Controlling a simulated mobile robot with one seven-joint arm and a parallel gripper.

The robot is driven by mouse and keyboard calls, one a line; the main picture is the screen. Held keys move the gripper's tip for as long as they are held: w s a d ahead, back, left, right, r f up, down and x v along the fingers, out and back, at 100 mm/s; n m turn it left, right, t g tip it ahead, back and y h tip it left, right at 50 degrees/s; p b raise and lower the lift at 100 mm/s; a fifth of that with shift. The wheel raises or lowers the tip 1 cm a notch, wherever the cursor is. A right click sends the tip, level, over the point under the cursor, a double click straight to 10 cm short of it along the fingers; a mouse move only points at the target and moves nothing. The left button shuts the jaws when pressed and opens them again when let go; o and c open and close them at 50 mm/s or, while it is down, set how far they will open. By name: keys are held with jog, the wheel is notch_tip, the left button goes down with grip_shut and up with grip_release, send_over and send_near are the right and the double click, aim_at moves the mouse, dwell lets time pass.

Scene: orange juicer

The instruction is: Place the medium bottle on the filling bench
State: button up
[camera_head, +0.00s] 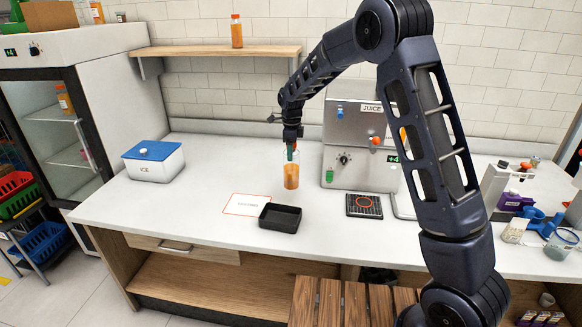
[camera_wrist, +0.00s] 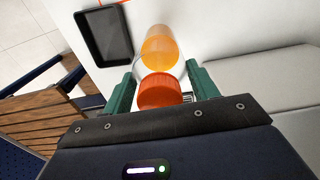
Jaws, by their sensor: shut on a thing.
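My gripper (camera_head: 291,152) is shut on a bottle of orange juice (camera_head: 291,175) with an orange cap (camera_wrist: 159,91). In the wrist view its green fingers (camera_wrist: 160,92) stand on either side of the cap, and the orange body (camera_wrist: 160,45) shows beyond it. The bottle looks upright over the white bench (camera_head: 205,195), left of the juicer. I cannot tell whether its base touches the bench. An orange-outlined white mat (camera_head: 245,205) lies on the bench to its front left; its lettering is too small to read.
A black tray (camera_head: 280,218) sits in front of the bottle. The metal juice machine (camera_head: 352,135) stands to its right, with a dark drip grid (camera_head: 364,206) in front. A blue-lidded ice box (camera_head: 153,161) is at left. Another bottle (camera_head: 236,32) stands on the wall shelf (camera_head: 215,50).

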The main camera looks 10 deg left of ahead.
aim_at(292, 166)
jog(key=shift+f, duration=3.65)
jog(key=o, duration=1.6)
